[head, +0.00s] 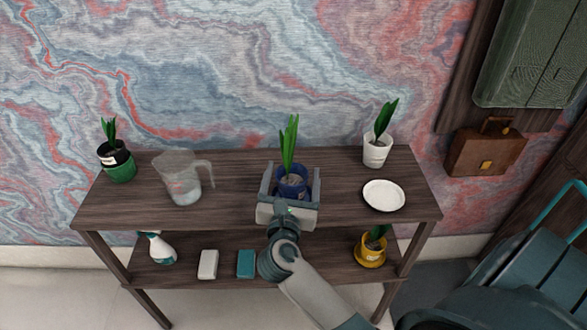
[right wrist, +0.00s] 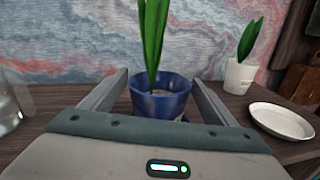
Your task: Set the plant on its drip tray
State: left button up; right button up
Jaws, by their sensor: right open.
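A green-leaved plant in a blue pot (head: 291,186) stands upright on the top shelf, near its middle. It also shows in the right wrist view (right wrist: 160,103). A round white drip tray (head: 384,196) lies empty on the same shelf to the right; it also shows in the right wrist view (right wrist: 284,121). My right gripper (head: 291,170) is open, with one finger on each side of the blue pot. In the right wrist view, gaps show between the pot and both fingers. The pot's lower part is hidden by my gripper. My left gripper is not in view.
A plant in a white pot (head: 376,152) stands behind the tray. A clear jug (head: 182,182) and a plant in a green pot (head: 119,168) stand at the left. The lower shelf holds a spray bottle (head: 161,249), two small blocks and a yellow pot (head: 370,252).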

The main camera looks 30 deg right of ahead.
aim_at(290, 188)
jog(key=b+v, duration=0.1)
jog(key=v, duration=0.7)
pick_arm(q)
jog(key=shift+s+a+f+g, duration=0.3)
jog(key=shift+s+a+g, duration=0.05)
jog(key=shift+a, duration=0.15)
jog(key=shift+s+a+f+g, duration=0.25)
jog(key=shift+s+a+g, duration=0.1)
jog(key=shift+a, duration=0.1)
pick_arm(e)
jog(key=shift+s+a, duration=0.2)
jog(key=shift+s, duration=0.05)
